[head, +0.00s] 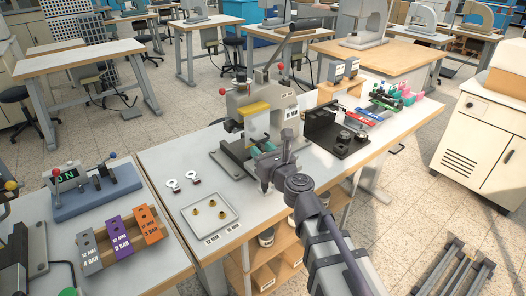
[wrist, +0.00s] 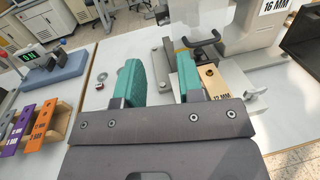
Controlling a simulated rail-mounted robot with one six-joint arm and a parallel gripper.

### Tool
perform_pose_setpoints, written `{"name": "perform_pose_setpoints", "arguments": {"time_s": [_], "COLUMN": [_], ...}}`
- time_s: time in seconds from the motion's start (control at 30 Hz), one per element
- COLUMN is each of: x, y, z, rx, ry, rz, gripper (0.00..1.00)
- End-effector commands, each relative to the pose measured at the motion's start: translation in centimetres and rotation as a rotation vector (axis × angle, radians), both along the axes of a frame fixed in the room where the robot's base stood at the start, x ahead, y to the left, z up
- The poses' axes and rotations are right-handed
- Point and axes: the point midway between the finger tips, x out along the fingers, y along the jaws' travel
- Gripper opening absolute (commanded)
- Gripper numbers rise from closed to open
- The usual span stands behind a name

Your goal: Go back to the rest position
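My gripper (wrist: 160,85) shows in the wrist view with its two teal fingers apart and nothing visible between them. In the head view my gripper (head: 263,165) is above the middle table, in front of the stamping press (head: 262,105), and my arm hides part of the table there. The press carries a 16 MM label and also shows at the top right of the wrist view (wrist: 240,30). A tan block marked 12 MM (wrist: 212,84) is at the press, just right of the right finger. I cannot tell whether the finger touches it.
A tray (head: 226,233) with brass pieces lies left of my gripper, with two small ring-headed items (head: 173,184) behind it. Grey, purple (head: 120,236) and orange blocks and a display box (head: 68,178) stand on the left table. A black fixture (head: 335,135) stands right of the press.

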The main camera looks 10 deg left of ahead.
Motion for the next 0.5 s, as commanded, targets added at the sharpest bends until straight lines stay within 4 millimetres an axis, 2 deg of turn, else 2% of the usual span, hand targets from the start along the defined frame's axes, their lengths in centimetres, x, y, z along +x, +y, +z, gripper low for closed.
{"name": "perform_pose_setpoints", "arguments": {"time_s": [0.17, 0.27, 0.37, 0.43, 0.47, 0.5], "x": [-0.1, -1.5, -5.2, -7.8, -8.8, -9.9], "y": [0.1, 1.6, 3.3, 1.4, -0.4, -3.5], "z": [-0.1, -0.6, -3.3, -6.2, -7.5, -9.1], "rx": [-0.042, -0.260, -0.727, -1.115, -1.268, -1.447], "ry": [-0.032, -0.187, -0.506, -0.752, -0.836, -0.922], "rz": [0.010, 0.130, 0.415, 0.694, 0.829, 1.024], "gripper": [0.35, 0.35, 0.35, 0.35, 0.35, 0.35]}}
